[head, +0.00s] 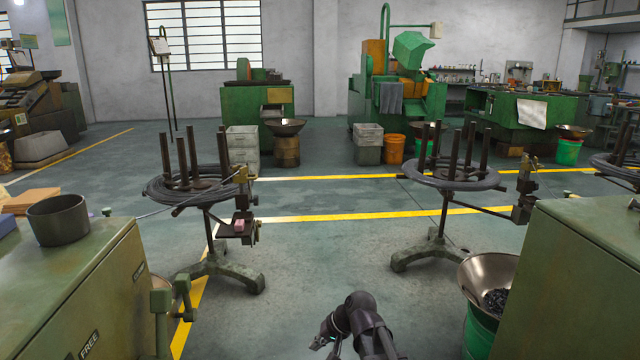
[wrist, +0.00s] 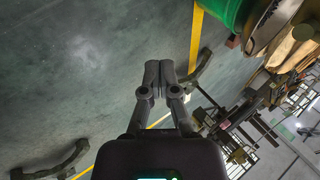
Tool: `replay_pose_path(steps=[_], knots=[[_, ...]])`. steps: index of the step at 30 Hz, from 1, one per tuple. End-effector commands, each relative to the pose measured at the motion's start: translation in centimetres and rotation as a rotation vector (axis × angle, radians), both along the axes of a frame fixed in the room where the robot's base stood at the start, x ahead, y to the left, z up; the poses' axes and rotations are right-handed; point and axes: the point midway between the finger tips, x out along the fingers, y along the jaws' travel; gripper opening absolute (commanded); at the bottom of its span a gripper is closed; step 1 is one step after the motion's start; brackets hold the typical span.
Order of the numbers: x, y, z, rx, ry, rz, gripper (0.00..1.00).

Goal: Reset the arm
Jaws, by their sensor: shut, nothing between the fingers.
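My arm shows at the bottom middle of the head view, dark and folded low.
Wire-coil stands (head: 217,225) and (head: 447,205) stand ahead on the left and right. A green machine cabinet (head: 75,295) is at left, another (head: 590,280) at right. A metal bowl (head: 483,268) on a green bucket (head: 480,335) is close at right. Floor between the stands is clear.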

Motion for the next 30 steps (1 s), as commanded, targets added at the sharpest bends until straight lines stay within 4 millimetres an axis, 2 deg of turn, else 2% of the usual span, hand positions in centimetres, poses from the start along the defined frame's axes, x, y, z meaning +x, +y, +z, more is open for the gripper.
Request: replay_pose_path(steps=[1,6,9,15,22,30], knots=[[-1.5,-2.2,-0.7,-0.065,0.008,0.004,0.0],[-4.7,-8.2,-2.3,-0.267,0.046,0.023,0.0],[-6.1,-10.8,-2.8,-0.353,0.069,0.027,0.0],[-8.5,-14.7,-3.2,-0.481,0.112,0.033,0.0],[-10.9,-18.2,-3.2,-0.597,0.159,0.033,0.0],[-10.6,-17.9,-0.5,-0.59,0.156,0.035,0.0]])
